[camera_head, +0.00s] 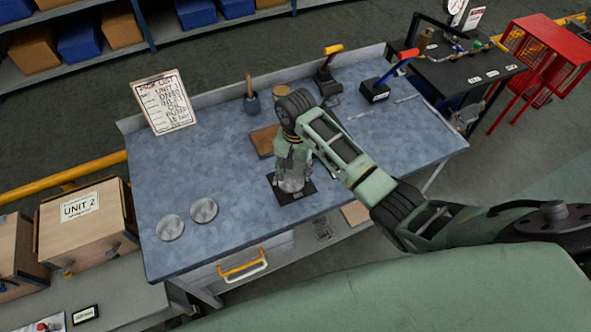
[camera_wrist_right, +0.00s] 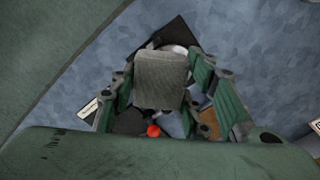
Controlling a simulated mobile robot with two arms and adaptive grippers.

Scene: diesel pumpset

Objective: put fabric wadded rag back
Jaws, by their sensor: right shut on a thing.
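My right gripper (camera_head: 292,168) points down over a black square pad (camera_head: 303,194) near the front middle of the blue-grey bench. In the right wrist view, a grey, coarse-textured piece that looks like the fabric wadded rag (camera_wrist_right: 160,82) sits between the green fingers of my right gripper (camera_wrist_right: 170,88), which are shut on it. Part of a pale rounded thing (camera_wrist_right: 179,49) shows beyond the rag, by the black pad (camera_wrist_right: 186,32). In the head view, a pale grey shape lies under the fingers, and I cannot tell its parts apart. My left gripper is out of view.
Two grey discs (camera_head: 187,218) lie on the bench's left front, with clear surface around them. Behind my gripper are a brown board (camera_head: 264,141), a dark cup with a brush (camera_head: 252,103) and lever devices (camera_head: 375,92). A pick list (camera_head: 163,103) stands at the back left.

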